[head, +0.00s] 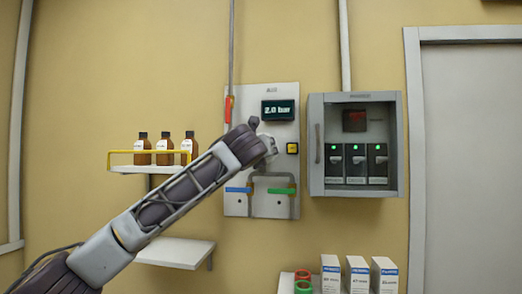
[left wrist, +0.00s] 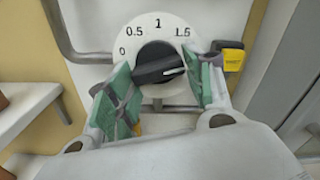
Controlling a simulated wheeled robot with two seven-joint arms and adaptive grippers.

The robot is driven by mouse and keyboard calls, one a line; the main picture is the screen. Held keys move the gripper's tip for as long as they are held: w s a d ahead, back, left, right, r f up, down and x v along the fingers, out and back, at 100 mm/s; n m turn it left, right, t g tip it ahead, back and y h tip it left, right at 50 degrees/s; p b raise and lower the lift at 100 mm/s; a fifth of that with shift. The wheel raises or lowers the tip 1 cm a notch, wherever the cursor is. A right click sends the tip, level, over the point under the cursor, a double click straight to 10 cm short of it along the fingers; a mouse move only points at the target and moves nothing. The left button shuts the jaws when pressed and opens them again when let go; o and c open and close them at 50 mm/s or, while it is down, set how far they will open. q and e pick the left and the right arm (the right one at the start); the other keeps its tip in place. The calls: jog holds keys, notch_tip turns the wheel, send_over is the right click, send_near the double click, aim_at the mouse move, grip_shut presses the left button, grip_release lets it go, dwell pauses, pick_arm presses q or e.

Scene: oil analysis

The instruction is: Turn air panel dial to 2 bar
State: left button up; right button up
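The air panel (head: 240,110) hangs on the wall, and its display (head: 278,110) reads 2.0 bar. The knob's pointer line aims right, past the 1.5 mark; the lower face is partly hidden. My left gripper (left wrist: 160,80) has its green pads at the knob's left and right sides, seemingly touching it. In the head view my left gripper (head: 266,146) covers the dial. My right gripper is not in view.
Pipes with blue (head: 238,190) and green (head: 281,191) handles are below. A grey cabinet (head: 314,150) is at right, and a shelf (head: 140,170) with brown bottles (head: 164,152) at left. Boxes (head: 357,275) stand lower right.

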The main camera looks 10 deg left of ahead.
pick_arm(q)
jog(key=shift+o, duration=1.2)
jog(key=shift+r, duration=0.1)
jog(key=shift+a+r, duration=0.1)
jog(key=shift+s, duration=0.2)
jog(key=shift+s+a, duration=0.2)
jog(key=shift+s, duration=5.65)
